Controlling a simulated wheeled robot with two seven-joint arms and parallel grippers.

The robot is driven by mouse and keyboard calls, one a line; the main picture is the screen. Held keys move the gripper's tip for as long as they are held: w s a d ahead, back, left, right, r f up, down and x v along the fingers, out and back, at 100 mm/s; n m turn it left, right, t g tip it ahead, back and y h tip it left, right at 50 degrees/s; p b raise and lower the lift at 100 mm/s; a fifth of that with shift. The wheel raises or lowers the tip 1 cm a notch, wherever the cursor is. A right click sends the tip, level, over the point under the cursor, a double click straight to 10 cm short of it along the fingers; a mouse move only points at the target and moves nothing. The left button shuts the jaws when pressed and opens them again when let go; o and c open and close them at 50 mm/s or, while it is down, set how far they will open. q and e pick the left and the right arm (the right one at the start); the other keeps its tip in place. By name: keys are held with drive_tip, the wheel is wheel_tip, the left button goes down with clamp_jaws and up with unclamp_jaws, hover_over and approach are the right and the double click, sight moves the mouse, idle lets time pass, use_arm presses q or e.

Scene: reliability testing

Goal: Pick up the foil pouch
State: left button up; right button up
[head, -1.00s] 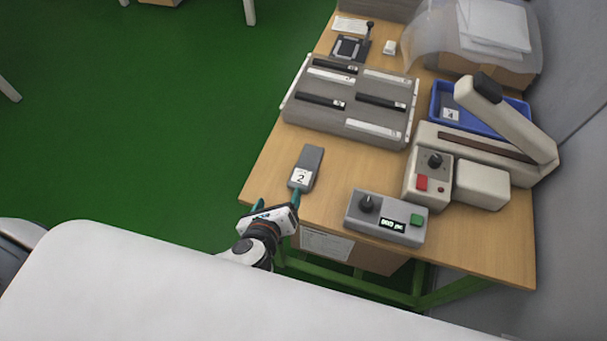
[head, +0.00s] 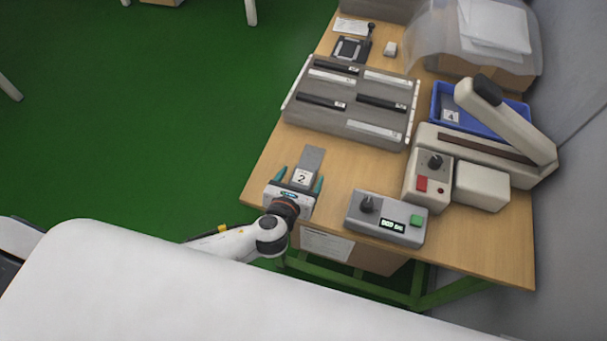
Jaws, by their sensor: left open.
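The foil pouch (head: 313,159) is a flat grey packet with a white label marked 2. It lies on the wooden table (head: 471,252) near its left front edge. My left gripper (head: 300,183) is open. Its two teal fingers stand on either side of the labelled end of the pouch, apart from each other. I cannot tell whether they touch the pouch. The gripper body hides part of the table edge. My right gripper is not in view.
A grey box with a knob and green button (head: 386,218) stands close to the right of my gripper. A grey slotted rack (head: 335,121) lies behind the pouch. A heat sealer (head: 505,122) and blue tray (head: 474,122) are at the right.

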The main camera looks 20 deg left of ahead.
sight(304, 174)
use_arm(q)
drive_tip(key=x, duration=0.2)
drive_tip(key=shift+w+f, duration=0.2)
drive_tip(key=shift+w, duration=0.1)
drive_tip(key=c, duration=1.1)
